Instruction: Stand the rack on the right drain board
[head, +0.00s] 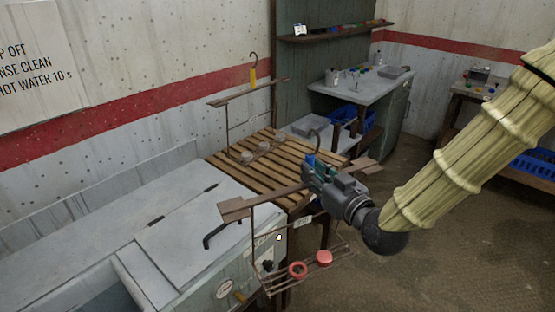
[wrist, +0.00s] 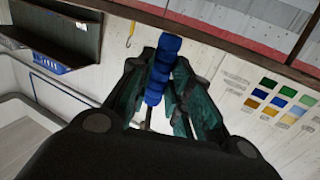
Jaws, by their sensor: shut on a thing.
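My gripper (head: 313,170) is shut on the blue grip of a hanging rack. In the wrist view the blue grip (wrist: 160,70) sits between the two fingers. The rack has a wooden top bar (head: 238,209), a thin frame and a low wire shelf holding two red round pieces (head: 298,270). It hangs in the air in front of the slatted wooden drain board (head: 215,160), which adjoins the right side of the metal machine. A second rack (head: 228,100) with a yellow grip stands on the board's back left part, with pale round pieces on its shelf.
The grey metal machine (head: 185,235) with a black handle lies left of the board. The board's front and right slats look bare, partly hidden by my gripper and the held rack. A grey counter (head: 370,88) with blue bins below stands behind. Floor is open at right.

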